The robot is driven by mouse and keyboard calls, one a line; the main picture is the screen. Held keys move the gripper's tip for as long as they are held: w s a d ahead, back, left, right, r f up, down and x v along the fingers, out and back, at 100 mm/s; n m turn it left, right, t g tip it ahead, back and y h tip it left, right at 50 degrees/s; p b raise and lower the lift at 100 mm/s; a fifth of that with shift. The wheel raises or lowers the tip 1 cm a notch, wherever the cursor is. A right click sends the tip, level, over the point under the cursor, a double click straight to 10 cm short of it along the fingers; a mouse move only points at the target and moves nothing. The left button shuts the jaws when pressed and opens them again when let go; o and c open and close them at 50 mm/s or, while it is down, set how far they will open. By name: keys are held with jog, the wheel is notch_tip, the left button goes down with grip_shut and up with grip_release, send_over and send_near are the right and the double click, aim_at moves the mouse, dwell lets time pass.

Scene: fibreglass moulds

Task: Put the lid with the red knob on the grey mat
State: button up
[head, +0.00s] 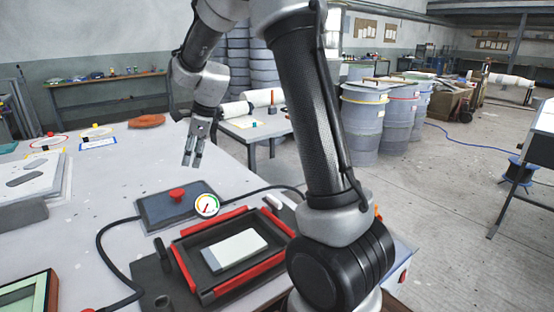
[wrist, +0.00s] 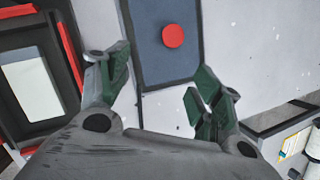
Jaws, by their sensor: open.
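The lid with the red knob is a flat, dark blue-grey rectangular plate (head: 155,212) lying on the pale worktop in the head view. Its red knob (head: 177,195) stands near its middle. The plate (wrist: 150,60) and knob (wrist: 173,36) also show at the top of the wrist view. My gripper (head: 192,164) is above and beyond the lid in the head view, pointing down. In the wrist view its fingers (wrist: 162,85) are apart with nothing between them, and the knob lies ahead of them. I cannot clearly make out a grey mat.
A red-edged dark frame (head: 188,284) holding a pale block (head: 236,250) sits in front of the lid. A round gauge (head: 207,205) stands at the lid's right edge. A black hose (head: 103,250) curves along the left. Bare worktop (head: 90,185) lies left of the lid.

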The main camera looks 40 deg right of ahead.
jog(key=s+d+r+n+h, duration=0.1)
jog(key=s+d+r+n, duration=0.1)
jog(key=s+r+n, duration=0.45)
jog(key=s+d+r+n, duration=0.2)
jog(key=s+d+n, duration=0.15)
jog(key=s, duration=0.65)
jog(key=s+d+n+h, duration=0.1)
jog(key=s+d+n, duration=0.1)
jog(key=s+n, duration=0.4)
jog(key=s+d+n, duration=0.2)
jog(key=s+n, duration=0.4)
jog(key=s, duration=0.6)
jog(key=shift+d+n+t+h, duration=0.25)
jog(key=shift+n+t+h, duration=0.15)
jog(key=shift+f, duration=0.1)
